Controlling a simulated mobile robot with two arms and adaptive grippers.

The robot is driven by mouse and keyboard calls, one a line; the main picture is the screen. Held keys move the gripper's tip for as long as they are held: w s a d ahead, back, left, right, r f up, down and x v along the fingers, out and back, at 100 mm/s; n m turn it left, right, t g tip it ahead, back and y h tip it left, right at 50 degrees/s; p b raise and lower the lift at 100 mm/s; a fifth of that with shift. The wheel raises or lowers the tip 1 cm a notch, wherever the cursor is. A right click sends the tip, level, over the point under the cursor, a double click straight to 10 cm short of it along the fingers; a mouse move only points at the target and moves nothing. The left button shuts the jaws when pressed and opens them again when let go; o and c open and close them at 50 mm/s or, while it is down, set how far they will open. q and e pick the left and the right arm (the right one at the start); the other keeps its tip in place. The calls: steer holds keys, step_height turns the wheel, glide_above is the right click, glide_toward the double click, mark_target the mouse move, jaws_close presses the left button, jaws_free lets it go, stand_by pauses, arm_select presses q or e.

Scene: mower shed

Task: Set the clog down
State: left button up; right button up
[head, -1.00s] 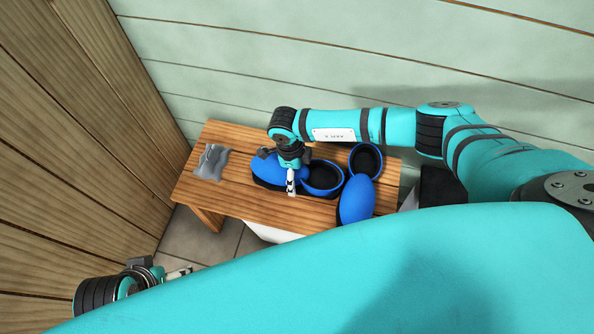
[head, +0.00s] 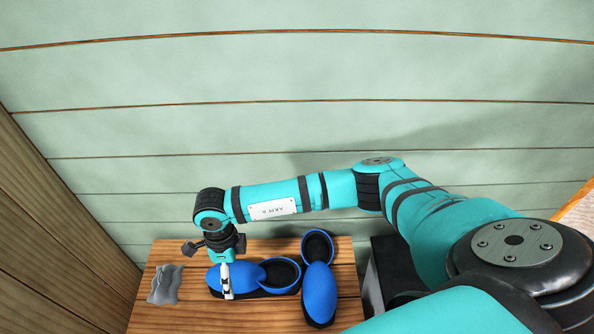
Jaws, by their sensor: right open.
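Two blue clogs with dark soles and dark openings rest on a wooden bench (head: 180,320). One clog (head: 250,275) lies sideways, its toe to the left and its opening to the right. The other clog (head: 319,292) lies just right of it, toe toward me and opening toward the wall. My right gripper (head: 227,292) points down in front of the left clog's toe and hides part of it. It is open; whether it touches the clog I cannot tell. My left gripper is out of view.
A crumpled grey object (head: 165,285) lies on the bench's left part. The pale green plank wall (head: 300,120) stands behind the bench, and a brown plank wall (head: 50,220) stands at the left. A black box-like thing (head: 395,265) stands right of the bench.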

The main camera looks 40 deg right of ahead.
steer(key=s+a+r+m+y, duration=0.1)
steer(key=s+a+r+y, duration=0.2)
steer(key=a, duration=0.4)
steer(key=s+a+r+m+g+y, duration=0.1)
steer(key=s+a+r+y, duration=0.15)
steer(key=a+y, duration=0.35)
steer(key=s+a+r+m+y, duration=0.1)
steer(key=s+a+r+y, duration=0.1)
steer(key=a+r, duration=0.35)
steer(key=w+a+r+m+t+y, duration=0.4)
steer(key=r+m+t+y, duration=0.25)
steer(key=r, duration=0.35)
steer(key=w+d+r+m+t+h, duration=0.4)
steer(key=w+d+m+t, duration=0.6)
steer(key=m, duration=0.5)
steer(key=d+f+m+t+h, duration=0.2)
steer(key=d+f+m+h, duration=0.7)
steer(key=d+m+h, duration=0.25)
steer(key=s+d+f+m+g+h, duration=0.3)
steer(key=s+d+f+m+g, duration=0.6)
steer(key=s+f, duration=0.5)
steer(key=s+d+f+g, duration=0.2)
steer(key=s+f+g, duration=0.2)
steer(key=s, duration=0.5)
steer(key=shift+d+f+y, duration=0.3)
steer(key=shift+d+f, duration=0.05)
